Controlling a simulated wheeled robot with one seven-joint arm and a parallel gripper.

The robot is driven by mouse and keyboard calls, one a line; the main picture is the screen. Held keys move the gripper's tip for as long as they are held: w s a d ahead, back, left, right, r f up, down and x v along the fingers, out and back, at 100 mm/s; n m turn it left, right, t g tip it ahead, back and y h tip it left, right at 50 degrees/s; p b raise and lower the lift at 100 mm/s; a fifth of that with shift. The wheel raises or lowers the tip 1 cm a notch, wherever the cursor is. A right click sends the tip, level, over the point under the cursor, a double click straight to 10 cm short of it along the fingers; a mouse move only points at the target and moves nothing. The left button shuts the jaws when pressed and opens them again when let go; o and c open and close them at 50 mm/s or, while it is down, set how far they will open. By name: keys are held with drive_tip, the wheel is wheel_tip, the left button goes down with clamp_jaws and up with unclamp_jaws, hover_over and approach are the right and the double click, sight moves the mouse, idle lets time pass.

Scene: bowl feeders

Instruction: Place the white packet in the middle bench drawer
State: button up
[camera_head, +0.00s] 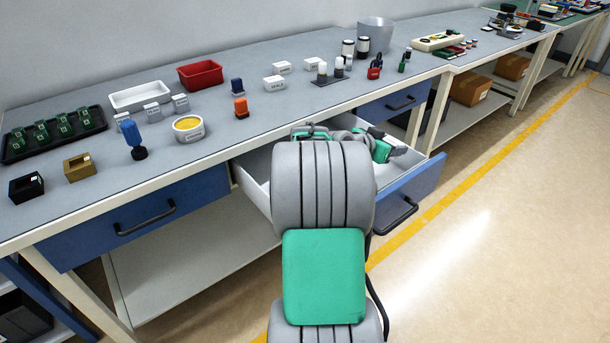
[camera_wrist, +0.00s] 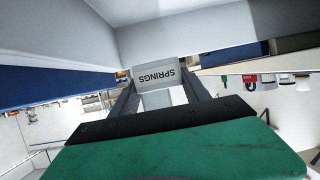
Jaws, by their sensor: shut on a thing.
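The white packet (camera_wrist: 156,76), printed SPRINGS and upside down in the wrist view, sits between the two fingers of my gripper (camera_wrist: 160,92). My gripper is shut on it. The middle bench drawer (camera_head: 408,192) is pulled out, with a blue front, black handle and pale inside. In the head view my arm covers much of the drawer, and my wrist is over its opening. The packet is hidden there. Pale walls (camera_wrist: 190,38) fill the top of the wrist view, close to the packet; I cannot tell whether it touches them.
The left blue drawer (camera_head: 130,215) and right blue drawer (camera_head: 395,103) are shut. The benchtop holds a black tray (camera_head: 55,135), a red bin (camera_head: 200,75), a white bin (camera_head: 140,95), small white packets (camera_head: 274,83) and stamps. The floor right of the drawer is clear.

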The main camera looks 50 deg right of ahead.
sight(384, 181)
drive_tip(key=shift+s+d+m+g, duration=0.3)
drive_tip(key=shift+s+g, duration=0.2)
drive_tip(key=shift+s, duration=0.15)
wheel_tip(384, 181, down, 10)
drive_tip(key=shift+w+a+b, duration=0.1)
drive_tip(key=shift+w+b, duration=0.05)
drive_tip(key=shift+b, duration=0.95)
drive_tip(key=o, duration=1.4)
drive_tip(key=shift+o, duration=0.2)
drive_tip(key=shift+r, duration=0.1)
drive_tip(key=shift+w+a+r, duration=0.1)
drive_tip(key=shift+a+r, duration=0.05)
drive_tip(key=shift+a, duration=0.1)
drive_tip(key=p+v, duration=0.2)
drive_tip(key=v, duration=0.9)
drive_tip(key=shift+a+r, duration=0.2)
